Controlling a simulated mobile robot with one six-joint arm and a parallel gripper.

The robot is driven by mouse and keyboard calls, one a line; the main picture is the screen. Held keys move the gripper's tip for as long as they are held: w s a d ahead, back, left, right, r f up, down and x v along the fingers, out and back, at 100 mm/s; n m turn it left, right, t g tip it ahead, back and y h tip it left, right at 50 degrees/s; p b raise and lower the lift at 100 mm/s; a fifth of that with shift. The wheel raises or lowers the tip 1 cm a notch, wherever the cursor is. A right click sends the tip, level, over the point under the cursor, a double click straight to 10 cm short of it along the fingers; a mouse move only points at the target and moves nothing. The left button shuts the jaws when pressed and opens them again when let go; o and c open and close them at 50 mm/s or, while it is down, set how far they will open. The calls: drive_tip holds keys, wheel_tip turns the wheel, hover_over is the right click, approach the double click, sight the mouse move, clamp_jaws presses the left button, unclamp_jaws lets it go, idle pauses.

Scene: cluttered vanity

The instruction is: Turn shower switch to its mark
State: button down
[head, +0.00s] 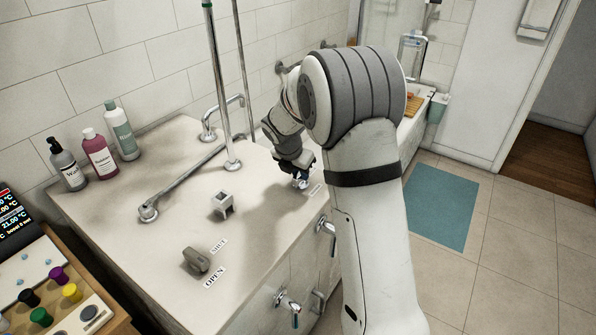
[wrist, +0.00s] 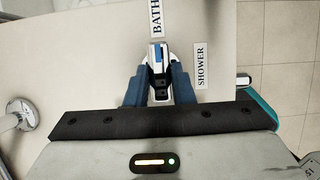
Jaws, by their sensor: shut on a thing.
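The shower switch (wrist: 159,56) is a small white lever with a blue strip. In the wrist view it points up the picture, toward the BATH label (wrist: 156,16). The SHOWER label (wrist: 201,66) lies to its right, parallel to it. In the head view the switch (head: 301,183) shows partly under my gripper (head: 297,171), near the right edge of the vanity top. My gripper also shows in the wrist view (wrist: 159,85), its two blue fingers closed on either side of the switch. The switch's base is partly hidden by the fingers.
On the vanity top (head: 150,245) stand a grey knob (head: 196,261) by OPEN and SHUT labels, a square metal fitting (head: 222,206), and a long spout (head: 185,180). Vertical pipes (head: 219,90) rise behind. Bottles (head: 100,155) stand at the left. Front taps (head: 288,304) stick out.

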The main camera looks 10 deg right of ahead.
drive_tip(key=shift+w, duration=0.1)
drive_tip(key=m+g+h+p, duration=0.1)
drive_tip(key=m, duration=0.3)
drive_tip(key=shift+w+r, duration=0.1)
drive_tip(key=shift+r, duration=0.05)
drive_tip(key=m+g+p, duration=0.2)
drive_tip(key=m, duration=0.2)
drive_tip(key=shift+w+m, duration=0.15)
drive_tip(key=shift+m, duration=0.15)
drive_tip(key=m+g+p, duration=0.1)
drive_tip(key=m, duration=0.3)
drive_tip(key=shift+w+g+p, duration=0.1)
drive_tip(key=shift+g+p, duration=0.3)
drive_tip(key=shift+w+d+m+g+y+p, duration=0.1)
drive_tip(key=shift+m+g+y+p, duration=0.25)
drive_tip(key=shift+m, duration=1)
drive_tip(key=shift+d+m+g+y+p, duration=0.15)
drive_tip(key=shift+m+g, duration=0.3)
drive_tip(key=shift+m, duration=0.9)
drive_tip(key=shift+a, duration=0.1)
drive_tip(key=c, duration=1.2)
unclamp_jaws()
drive_tip(key=shift+c, duration=0.2)
